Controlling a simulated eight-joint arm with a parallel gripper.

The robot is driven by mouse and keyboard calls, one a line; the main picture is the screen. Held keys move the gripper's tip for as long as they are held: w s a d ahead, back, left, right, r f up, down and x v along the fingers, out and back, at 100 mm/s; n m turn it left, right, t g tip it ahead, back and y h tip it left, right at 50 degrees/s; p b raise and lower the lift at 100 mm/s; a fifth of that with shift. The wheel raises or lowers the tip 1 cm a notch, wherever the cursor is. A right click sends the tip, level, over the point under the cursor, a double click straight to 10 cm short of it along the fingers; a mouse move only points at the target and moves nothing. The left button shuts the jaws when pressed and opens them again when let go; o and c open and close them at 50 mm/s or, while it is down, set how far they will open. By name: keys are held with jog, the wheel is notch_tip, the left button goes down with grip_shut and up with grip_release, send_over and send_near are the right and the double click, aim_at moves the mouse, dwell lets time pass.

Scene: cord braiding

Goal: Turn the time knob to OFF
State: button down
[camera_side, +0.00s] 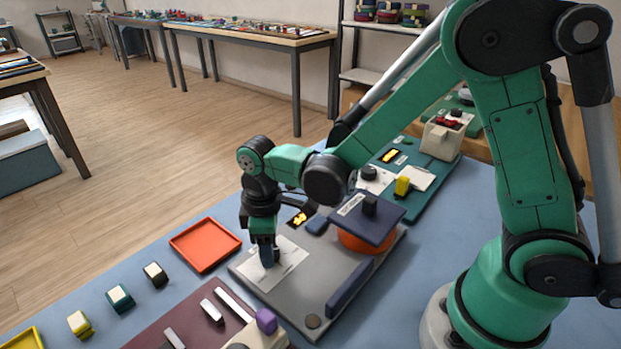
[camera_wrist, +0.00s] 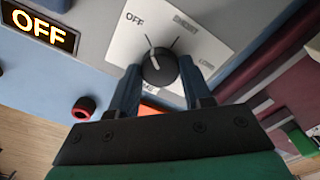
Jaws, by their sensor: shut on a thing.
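The time knob (camera_wrist: 160,70) is a round black dial on a white label plate (camera_wrist: 200,42) marked OFF, SHORT and LONG. In the wrist view, its white pointer line points up and slightly left, in line with the mark beside OFF. My gripper (camera_wrist: 159,80) is shut on the knob, one blue finger on each side. In the side view, my gripper (camera_side: 268,258) reaches down onto the white plate (camera_side: 290,264) of the grey machine, and the knob is hidden behind the fingers. A small display (camera_wrist: 40,27) shows OFF in lit orange letters.
The grey machine base (camera_side: 335,290) carries a dark blue square top (camera_side: 365,220) over an orange drum (camera_side: 362,242). An orange tray (camera_side: 205,245) lies to its left. Several small blocks stand at the front left. A green panel (camera_side: 425,195) is behind.

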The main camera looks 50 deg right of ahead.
jog(key=shift+n, duration=0.3)
jog(key=shift+c, duration=1.8)
grip_release()
jog(key=shift+r, duration=2.8)
notch_tip(320, 180, up, 7)
